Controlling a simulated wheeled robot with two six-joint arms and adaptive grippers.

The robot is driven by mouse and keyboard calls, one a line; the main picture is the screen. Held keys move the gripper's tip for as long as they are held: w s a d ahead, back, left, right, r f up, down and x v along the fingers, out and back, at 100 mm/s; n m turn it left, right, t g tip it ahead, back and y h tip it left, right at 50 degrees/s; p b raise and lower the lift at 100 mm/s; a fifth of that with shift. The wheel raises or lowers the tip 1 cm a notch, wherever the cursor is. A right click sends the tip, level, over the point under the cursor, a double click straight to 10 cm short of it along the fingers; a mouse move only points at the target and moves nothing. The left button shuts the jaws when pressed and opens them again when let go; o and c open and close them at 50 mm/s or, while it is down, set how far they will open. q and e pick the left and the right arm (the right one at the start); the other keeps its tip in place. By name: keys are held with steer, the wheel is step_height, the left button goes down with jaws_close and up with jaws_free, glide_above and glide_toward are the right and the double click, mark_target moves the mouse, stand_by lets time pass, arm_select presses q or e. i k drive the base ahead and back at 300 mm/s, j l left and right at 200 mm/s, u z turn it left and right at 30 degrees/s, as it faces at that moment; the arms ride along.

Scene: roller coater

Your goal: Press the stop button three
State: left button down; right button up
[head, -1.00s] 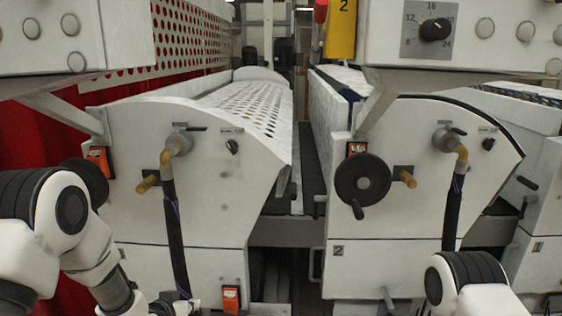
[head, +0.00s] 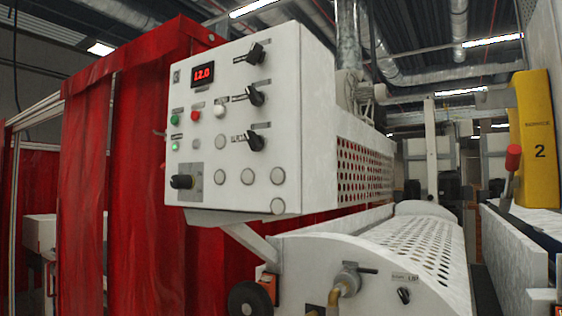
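A white control box (head: 285,125) stands left of centre in the head view, above the machine. Its front has a red button (head: 195,116), between a green button (head: 174,121) and a white button (head: 219,111). Small labels sit above the buttons, but I cannot read them or tell a machine number on the box. A red display (head: 203,74) reads 12.0. A small green light (head: 175,147) shows below the green button. Neither of my grippers is in view.
Black rotary switches (head: 254,95) and a dark knob (head: 183,182) are on the same panel. A red curtain (head: 120,170) hangs behind and to the left. A yellow post marked 2 (head: 535,120) stands right.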

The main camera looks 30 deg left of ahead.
mark_target(195, 115)
steer(key=u, duration=1.55)
